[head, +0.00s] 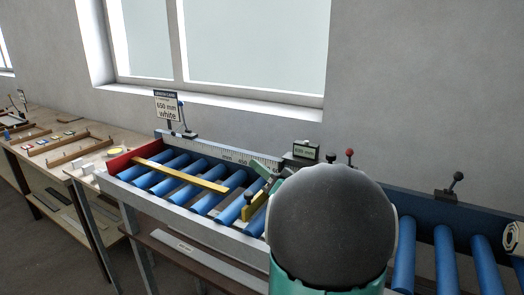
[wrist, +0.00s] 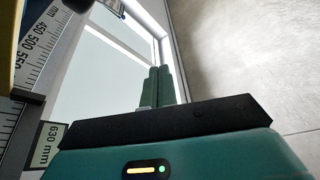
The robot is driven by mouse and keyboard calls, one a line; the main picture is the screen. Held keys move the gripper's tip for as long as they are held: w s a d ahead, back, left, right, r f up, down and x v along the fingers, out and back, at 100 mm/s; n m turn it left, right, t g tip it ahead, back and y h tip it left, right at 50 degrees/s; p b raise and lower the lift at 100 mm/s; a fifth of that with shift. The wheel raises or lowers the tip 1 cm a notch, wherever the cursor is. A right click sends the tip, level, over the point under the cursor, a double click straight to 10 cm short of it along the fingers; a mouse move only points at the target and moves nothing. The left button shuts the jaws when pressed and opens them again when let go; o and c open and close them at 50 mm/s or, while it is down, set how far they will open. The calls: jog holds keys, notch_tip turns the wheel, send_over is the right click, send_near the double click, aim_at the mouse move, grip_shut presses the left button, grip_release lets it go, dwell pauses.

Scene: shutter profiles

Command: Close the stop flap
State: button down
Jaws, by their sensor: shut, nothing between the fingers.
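A yellow piece with a dark knob, which looks like the stop flap (head: 256,209), stands at the right part of the roller bed beside my arm. My arm hides part of it, so I cannot tell how far it is open. My gripper's green fingers (head: 269,184) are just above and behind it in the head view; contact cannot be told. In the wrist view the fingers (wrist: 158,88) are together and empty, pointing toward the window. A yellow edge shows at the upper left there, too cropped to identify.
A roller conveyor (head: 199,219) with blue rollers carries a long yellow bar (head: 180,175). A red end piece (head: 124,161) is at its left. A scale rail (wrist: 38,45) and a 630 mm display (wrist: 48,145) stand close to my gripper. A sign (head: 167,106) reads 650 mm white.

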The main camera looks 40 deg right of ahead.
jog(key=shift+a+f, duration=0.2)
jog(key=shift+f, duration=0.7)
jog(key=shift+a+f, duration=0.15)
jog(key=shift+f, duration=0.7)
jog(key=shift+a+f, duration=0.2)
jog(key=shift+f, duration=0.7)
